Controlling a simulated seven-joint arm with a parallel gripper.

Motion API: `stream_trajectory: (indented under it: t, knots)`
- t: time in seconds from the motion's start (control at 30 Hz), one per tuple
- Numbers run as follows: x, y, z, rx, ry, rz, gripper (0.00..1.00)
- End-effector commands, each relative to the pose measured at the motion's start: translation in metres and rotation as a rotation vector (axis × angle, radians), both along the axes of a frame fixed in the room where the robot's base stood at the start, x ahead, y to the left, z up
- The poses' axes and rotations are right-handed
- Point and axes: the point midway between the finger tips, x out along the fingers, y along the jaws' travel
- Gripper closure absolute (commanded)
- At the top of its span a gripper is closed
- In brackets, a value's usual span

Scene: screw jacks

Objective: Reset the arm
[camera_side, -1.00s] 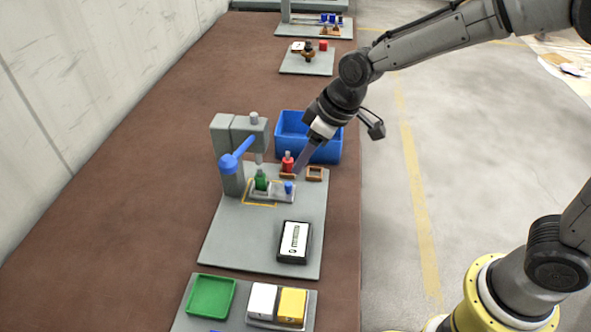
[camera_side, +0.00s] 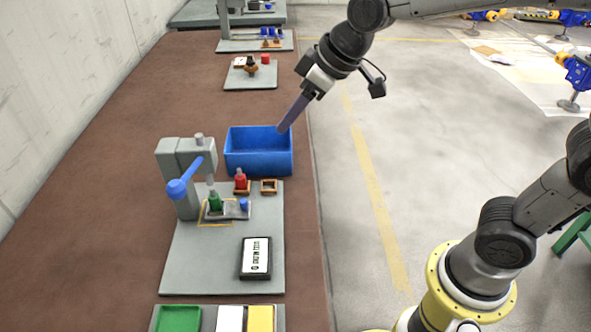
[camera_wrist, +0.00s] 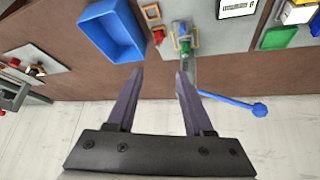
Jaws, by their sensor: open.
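My gripper (camera_side: 283,130) is open and empty. In the side view it is raised, with its fingertips in front of or over the right part of the blue bin (camera_side: 258,163); the exact height is unclear. In the wrist view my two fingers (camera_wrist: 158,72) are spread apart with nothing between them. A grey press with a blue lever (camera_side: 186,176) stands on a grey board (camera_side: 205,262). A green jack (camera_side: 214,201) sits under the press, and a red jack (camera_side: 241,181) stands on a small wooden holder beside an empty wooden frame (camera_side: 269,186).
A black device with a white screen (camera_side: 256,258) lies on the board. A green tray (camera_side: 179,319) and white and yellow blocks (camera_side: 260,318) are at the front. Another board (camera_side: 250,75) with small parts lies behind the bin.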

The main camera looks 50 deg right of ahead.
Motion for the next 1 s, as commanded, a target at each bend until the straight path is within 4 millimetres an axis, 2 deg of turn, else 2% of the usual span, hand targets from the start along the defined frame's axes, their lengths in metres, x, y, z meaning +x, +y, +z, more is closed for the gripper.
stream_trajectory:
  t: [0.03, 0.1, 0.2, 0.3, 0.43, 0.5, 0.6, 1.0]
  knots:
    - [-0.022, -0.018, 0.018, 0.005, -0.032, -0.04, 0.48]
    - [-0.054, -0.038, 0.03, 0.009, -0.056, -0.095, 0.48]
    - [-0.104, -0.062, 0.035, 0.015, -0.073, -0.178, 0.48]
    - [-0.152, -0.079, 0.026, 0.02, -0.068, -0.26, 0.48]
    - [-0.197, -0.09, 0.0, 0.024, -0.023, -0.34, 0.48]
    - [-0.211, -0.091, -0.013, 0.023, 0.013, -0.366, 0.48]
    - [-0.221, -0.093, -0.026, 0.023, 0.067, -0.394, 0.48]
    - [-0.221, -0.093, -0.026, 0.031, 0.072, -0.409, 0.48]
